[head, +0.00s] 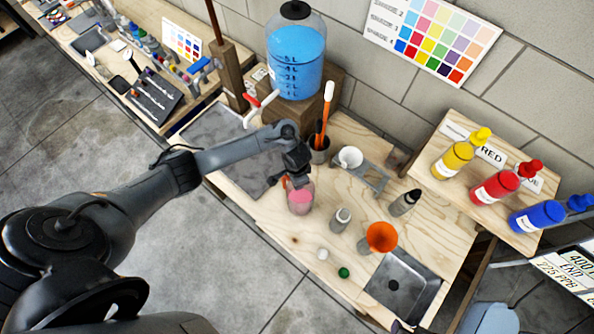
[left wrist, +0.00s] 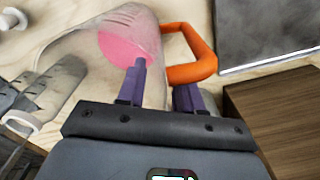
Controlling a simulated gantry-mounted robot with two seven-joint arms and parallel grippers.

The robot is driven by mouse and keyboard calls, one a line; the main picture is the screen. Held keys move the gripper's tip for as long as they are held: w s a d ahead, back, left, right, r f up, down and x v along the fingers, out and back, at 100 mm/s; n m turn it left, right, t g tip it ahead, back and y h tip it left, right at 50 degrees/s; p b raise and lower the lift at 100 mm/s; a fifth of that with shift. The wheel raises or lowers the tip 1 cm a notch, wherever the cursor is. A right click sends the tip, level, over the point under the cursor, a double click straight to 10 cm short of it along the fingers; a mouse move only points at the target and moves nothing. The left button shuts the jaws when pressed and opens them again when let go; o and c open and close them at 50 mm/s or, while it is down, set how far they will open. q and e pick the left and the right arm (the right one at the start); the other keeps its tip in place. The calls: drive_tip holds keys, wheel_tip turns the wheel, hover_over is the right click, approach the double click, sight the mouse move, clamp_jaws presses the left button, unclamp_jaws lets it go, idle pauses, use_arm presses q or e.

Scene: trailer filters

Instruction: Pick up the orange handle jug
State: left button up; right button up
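The orange handle jug (head: 300,199) stands on the wooden bench in the head view, clear-walled with pink liquid low inside. In the left wrist view its clear body (left wrist: 100,50) fills the upper left, and its orange handle (left wrist: 205,48) sticks out to the right. My left gripper (head: 294,176) is over the jug's handle side. In the left wrist view the two purple fingers of this gripper (left wrist: 163,80) are apart, one overlapping the jug body and one below the handle. Contact with the handle cannot be told. My right gripper is not in view.
A blue-filled dispenser (head: 297,62) stands behind on a wooden block. A cup of brushes (head: 319,150), a white mortar (head: 350,157), an orange funnel (head: 381,237) and small bottles (head: 341,219) stand right of the jug. A grey metal tray (head: 222,130) lies left.

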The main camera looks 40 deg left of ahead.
use_arm(q)
drive_tip(key=shift+f, duration=1.05)
clamp_jaws()
drive_tip(key=shift+a, duration=0.1)
idle(0.5)
